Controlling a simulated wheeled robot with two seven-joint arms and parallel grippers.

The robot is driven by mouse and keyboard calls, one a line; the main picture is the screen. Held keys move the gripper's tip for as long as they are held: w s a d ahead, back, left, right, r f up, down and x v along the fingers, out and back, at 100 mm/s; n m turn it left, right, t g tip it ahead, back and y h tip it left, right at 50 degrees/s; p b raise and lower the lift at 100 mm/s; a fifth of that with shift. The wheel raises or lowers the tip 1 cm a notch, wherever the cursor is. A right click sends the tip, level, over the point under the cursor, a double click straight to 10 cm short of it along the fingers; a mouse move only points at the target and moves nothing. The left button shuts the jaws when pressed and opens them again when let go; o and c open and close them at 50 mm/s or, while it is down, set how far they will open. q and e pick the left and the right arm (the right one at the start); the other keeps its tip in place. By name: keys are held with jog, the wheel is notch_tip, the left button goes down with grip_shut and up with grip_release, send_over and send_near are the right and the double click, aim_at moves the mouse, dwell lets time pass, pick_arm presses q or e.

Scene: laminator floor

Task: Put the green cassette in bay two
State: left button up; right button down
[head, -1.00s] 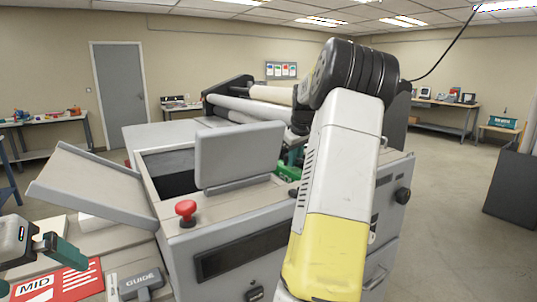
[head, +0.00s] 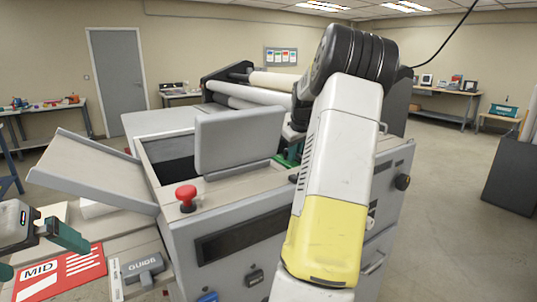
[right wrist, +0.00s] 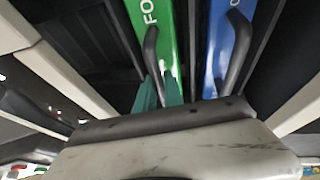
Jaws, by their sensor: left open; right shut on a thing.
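The green cassette (right wrist: 152,25) shows in the right wrist view with white lettering, only partly readable, and a black handle. In the head view only a small green sliver shows beside the raised lid. My right gripper (right wrist: 162,92) has its teal fingers shut at the green cassette's handle; the exact contact is partly hidden. In the head view my right arm and the lid hide most of this gripper. A blue cassette (right wrist: 232,35) with its own black handle is just right of the green one. My left gripper (head: 38,254) is open and empty at the lower left.
The grey machine (head: 235,230) has a raised lid panel (head: 238,140) and a red knob (head: 186,194). A sloped tray (head: 92,170) juts out left. A red MID card (head: 60,272) and a GUIDE piece (head: 142,268) lie at the front left.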

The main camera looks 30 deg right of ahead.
jog(key=shift+f, duration=0.75)
dwell(0.3)
jog(key=c, duration=1.4)
grip_release()
jog(key=shift+o, duration=0.2)
jog(key=v, duration=0.7)
jog(key=shift+s+r, duration=0.2)
jog(key=shift+r, duration=0.15)
